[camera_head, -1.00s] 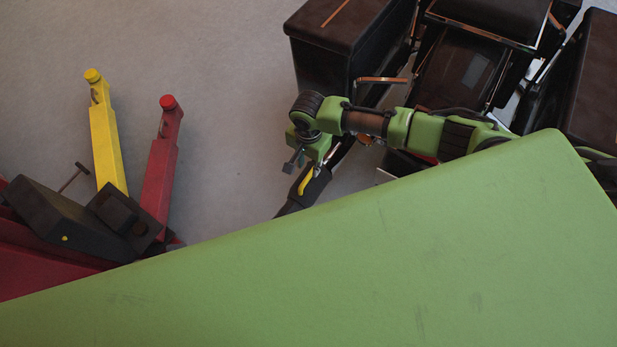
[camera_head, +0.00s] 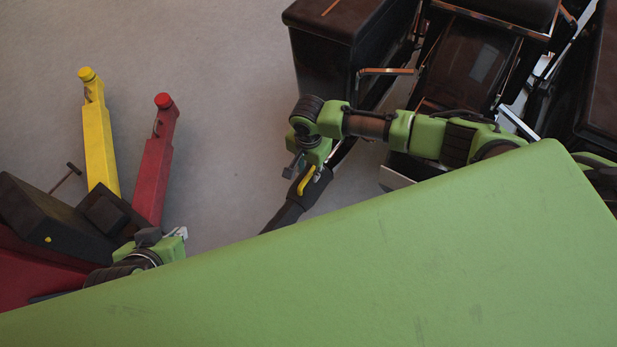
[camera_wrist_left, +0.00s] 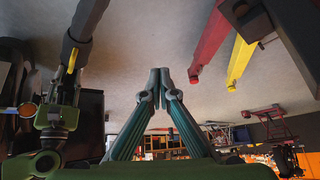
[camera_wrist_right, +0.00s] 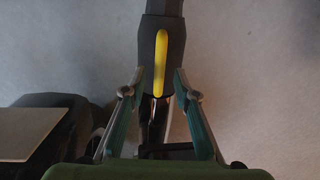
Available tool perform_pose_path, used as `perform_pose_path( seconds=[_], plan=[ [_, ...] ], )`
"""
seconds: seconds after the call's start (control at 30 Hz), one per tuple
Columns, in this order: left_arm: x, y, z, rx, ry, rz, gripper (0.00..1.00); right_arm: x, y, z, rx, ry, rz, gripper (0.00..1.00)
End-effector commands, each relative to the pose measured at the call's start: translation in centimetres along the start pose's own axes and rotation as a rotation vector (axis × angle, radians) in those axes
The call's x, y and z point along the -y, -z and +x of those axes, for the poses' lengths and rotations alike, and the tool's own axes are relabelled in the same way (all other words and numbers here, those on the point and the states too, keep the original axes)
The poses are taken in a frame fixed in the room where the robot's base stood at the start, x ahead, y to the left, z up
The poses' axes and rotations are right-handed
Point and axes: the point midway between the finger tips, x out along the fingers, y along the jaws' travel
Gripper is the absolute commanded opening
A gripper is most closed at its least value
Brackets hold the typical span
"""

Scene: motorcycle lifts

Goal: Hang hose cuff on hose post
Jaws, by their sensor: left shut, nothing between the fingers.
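The hose cuff is black with a yellow lever; it shows in the head view (camera_head: 311,184), the right wrist view (camera_wrist_right: 162,32) and the left wrist view (camera_wrist_left: 70,75). My right gripper (camera_wrist_right: 160,88) has its fingers on both sides of the cuff and is shut on it, holding it above the floor. The dark hose (camera_head: 284,215) runs down-left behind a green surface. My left gripper (camera_wrist_left: 159,72) is shut and empty, close to the red machine. A yellow post (camera_head: 100,145) and a red post (camera_head: 154,165) slant upward; I cannot tell which thing is the hose post.
A dark motorcycle with box-like cases (camera_head: 340,55) stands at the upper right, close to my right arm. A black box (camera_head: 45,220) sits on the red machine at the left. Grey floor (camera_head: 230,110) lies open between posts and motorcycle. A large green surface (camera_head: 400,270) blocks the lower view.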

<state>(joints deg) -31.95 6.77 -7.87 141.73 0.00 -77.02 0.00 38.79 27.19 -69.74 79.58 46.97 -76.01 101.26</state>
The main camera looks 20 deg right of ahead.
Motion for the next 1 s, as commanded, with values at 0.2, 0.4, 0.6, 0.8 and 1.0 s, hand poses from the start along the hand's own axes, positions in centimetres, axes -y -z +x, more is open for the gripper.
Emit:
perform_pose_path(
  seconds=[0.2, 0.4, 0.6, 0.8, 1.0],
  plan=[
    [-0.1, 1.0, 0.1, -0.038, -0.002, 0.001, 0.00, -0.1, -0.2, 1.9, 0.003, -0.003, 0.001, 0.28],
    [-0.1, 1.3, 0.1, -0.050, -0.003, 0.001, 0.00, -0.1, -0.1, 2.2, 0.002, -0.002, -0.001, 0.28],
    [-0.1, 1.3, 0.1, -0.050, -0.003, 0.001, 0.00, -0.1, -0.1, 2.2, 0.002, -0.002, -0.001, 0.25],
    [-0.1, 1.3, 0.1, -0.050, -0.003, 0.001, 0.00, -0.1, -0.1, 2.2, 0.002, -0.002, -0.001, 0.00],
    [-0.1, 1.3, 0.1, -0.049, -0.003, 0.001, 0.00, 0.0, -0.1, 2.1, 0.002, 0.000, 0.000, 0.00]
  ],
)
